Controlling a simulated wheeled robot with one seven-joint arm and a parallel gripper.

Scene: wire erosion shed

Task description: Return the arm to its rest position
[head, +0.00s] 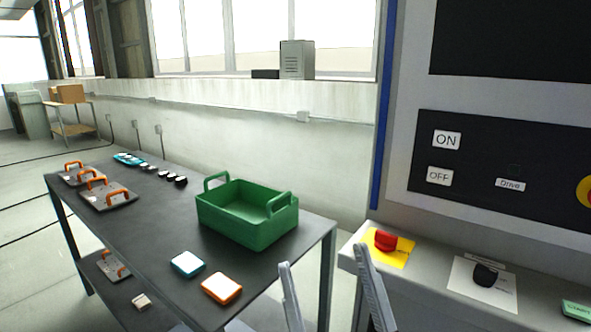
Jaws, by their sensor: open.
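My gripper (328,296) shows at the bottom of the head view, to the right of the middle. Its two grey fingers point up and stand well apart, with nothing between them. The rest of my arm is out of the picture. The fingers appear in front of the table's right end and the left edge of the machine's ledge. I cannot tell how far they are from either.
A dark table (150,222) holds a green crate (245,225), a teal block (187,264), an orange block (222,288) and plates with orange handles (108,195). At right, a control panel (500,170) rises above a ledge with a red knob (385,240) and black knob (486,275).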

